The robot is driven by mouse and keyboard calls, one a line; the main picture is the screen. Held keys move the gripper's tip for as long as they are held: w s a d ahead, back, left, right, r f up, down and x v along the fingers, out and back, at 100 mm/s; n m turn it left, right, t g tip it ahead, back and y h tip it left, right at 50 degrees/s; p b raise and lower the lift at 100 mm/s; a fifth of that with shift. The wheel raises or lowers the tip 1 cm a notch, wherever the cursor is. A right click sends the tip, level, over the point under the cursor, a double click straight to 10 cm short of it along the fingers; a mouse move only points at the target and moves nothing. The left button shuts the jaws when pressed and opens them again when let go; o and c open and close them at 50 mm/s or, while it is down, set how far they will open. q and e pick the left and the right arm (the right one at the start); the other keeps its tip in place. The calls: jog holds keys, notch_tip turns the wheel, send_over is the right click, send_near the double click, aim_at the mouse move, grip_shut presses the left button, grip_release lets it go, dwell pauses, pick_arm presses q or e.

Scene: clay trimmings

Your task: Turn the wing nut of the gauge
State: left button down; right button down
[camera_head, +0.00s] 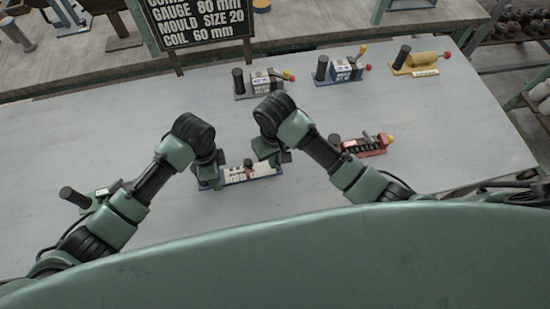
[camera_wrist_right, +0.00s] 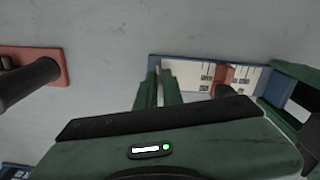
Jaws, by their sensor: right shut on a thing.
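The gauge (camera_head: 236,177) lies on the grey table in front of me, with a blue base and a white marked scale. A reddish-brown part with a dark top (camera_head: 248,169) stands on its middle, perhaps the wing nut; it also shows in the right wrist view (camera_wrist_right: 226,79). My right gripper (camera_head: 277,160) is at the gauge's right end, its two fingers (camera_wrist_right: 158,75) close together and shut there; the exact grip is hard to see. My left gripper (camera_head: 208,178) is at the gauge's left end, its fingers too unclear to read.
A red-based tool (camera_head: 366,146) lies right of the gauge. Grey (camera_head: 262,82), blue (camera_head: 341,69) and yellow (camera_head: 421,64) tools line the back. A dark-handled tool (camera_head: 75,197) is by my left arm. A sign (camera_head: 200,22) reads gauge 80 mm. The table's left rear is clear.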

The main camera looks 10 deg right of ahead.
jog(key=c, duration=1.5)
grip_release()
jog(key=shift+c, duration=0.2)
notch_tip(320, 180, up, 12)
pick_arm(q)
jog(key=c, duration=0.6)
grip_release()
